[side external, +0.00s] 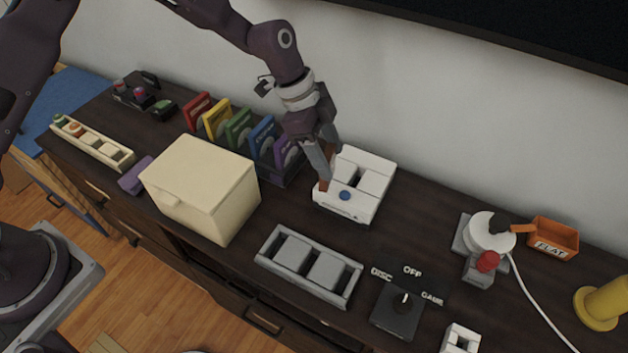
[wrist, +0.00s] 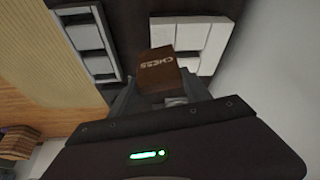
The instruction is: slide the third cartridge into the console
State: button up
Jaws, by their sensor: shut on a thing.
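My gripper (side external: 325,165) is shut on a brown cartridge (wrist: 164,70), whose label reads CHESS in the wrist view. In the side view the fingers hide most of the cartridge, and a brown edge shows at the left part of the white console (side external: 372,184). The console has a dark slot in its top and a blue button on its front. It also shows in the wrist view (wrist: 208,38), just beyond the cartridge. I cannot tell whether the cartridge touches the console or is above it.
A grey tray (side external: 268,265) with grey blocks lies in front of the console. A cream box (side external: 200,185) and a rack of coloured cases (side external: 240,125) stand left. A selector switch (side external: 400,308) is front right. A joystick, an orange bin (side external: 555,240) and a cable are right.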

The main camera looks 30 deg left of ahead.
jog(key=w+d+r+m+g, duration=0.1)
jog(key=w+d+r, duration=0.1)
jog(key=w, duration=0.2)
jog(key=w+d+r+m, duration=0.1)
jog(key=w+d+r, duration=0.1)
jog(key=w+r, duration=0.15)
jog(key=shift+w+f, duration=0.1)
jog(key=shift+f, duration=6.45)
jog(key=o, duration=1.4)
